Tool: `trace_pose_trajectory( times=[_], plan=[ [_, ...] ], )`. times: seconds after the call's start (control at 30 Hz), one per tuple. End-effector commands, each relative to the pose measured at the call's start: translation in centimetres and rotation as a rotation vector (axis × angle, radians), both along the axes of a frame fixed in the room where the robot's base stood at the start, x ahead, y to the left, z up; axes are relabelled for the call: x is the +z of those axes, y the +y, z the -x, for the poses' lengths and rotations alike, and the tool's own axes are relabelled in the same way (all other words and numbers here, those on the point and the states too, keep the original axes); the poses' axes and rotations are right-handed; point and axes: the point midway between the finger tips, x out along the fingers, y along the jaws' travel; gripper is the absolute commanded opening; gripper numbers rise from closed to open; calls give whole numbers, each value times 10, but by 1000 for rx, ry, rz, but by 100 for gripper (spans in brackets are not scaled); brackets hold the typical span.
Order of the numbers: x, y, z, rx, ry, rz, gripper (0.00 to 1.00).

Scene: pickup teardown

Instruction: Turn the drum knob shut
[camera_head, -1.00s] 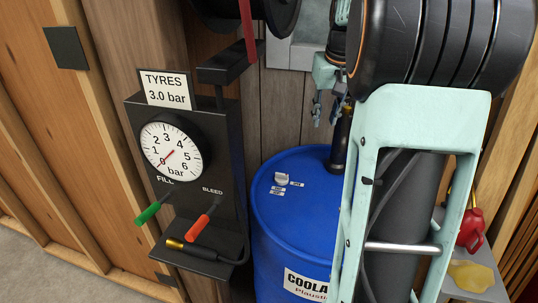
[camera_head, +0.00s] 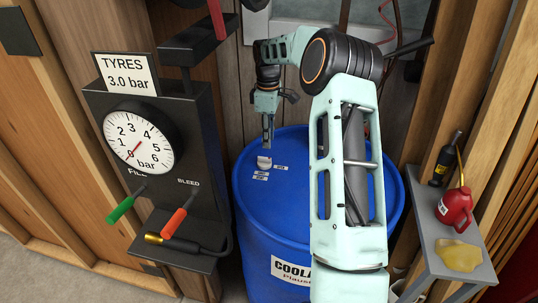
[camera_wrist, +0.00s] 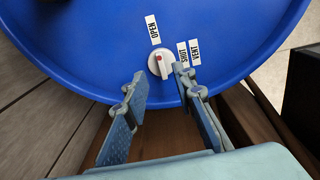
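The blue drum (camera_head: 253,215) stands in the middle of the head view, labelled for coolant. Its white knob (camera_head: 264,162) sits on the lid near the left edge. In the wrist view the knob (camera_wrist: 160,65) is round and white with a red mark. An OPEN label (camera_wrist: 152,29) lies beyond it; SHUT (camera_wrist: 183,53) and VENT (camera_wrist: 195,52) labels lie to its right. My gripper (camera_wrist: 158,76) is open, with its fingertips apart on the near side of the knob, toward its left and right. In the head view my gripper (camera_head: 267,140) points down just above the knob.
A black tyre inflator panel (camera_head: 190,130) with a gauge, a green and a red lever stands to the left of the drum. A grey shelf (camera_head: 425,195) at right holds a dark bottle (camera_head: 445,160), a red oil can (camera_head: 456,205) and a yellow cloth (camera_head: 459,255).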

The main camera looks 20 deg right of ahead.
Motion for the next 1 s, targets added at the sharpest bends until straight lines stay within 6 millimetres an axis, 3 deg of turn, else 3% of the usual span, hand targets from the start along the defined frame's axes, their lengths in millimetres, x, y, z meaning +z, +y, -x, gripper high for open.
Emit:
trace_pose_trajectory(
  times=[0.2,0.4,0.83,1.0],
  plan=[
    [-44,0,1,-2,4,-1,25],
    [-71,0,1,-2,3,-1,25],
    [-80,0,0,-3,1,1,24],
    [-80,0,0,-3,0,0,5]
  ],
)
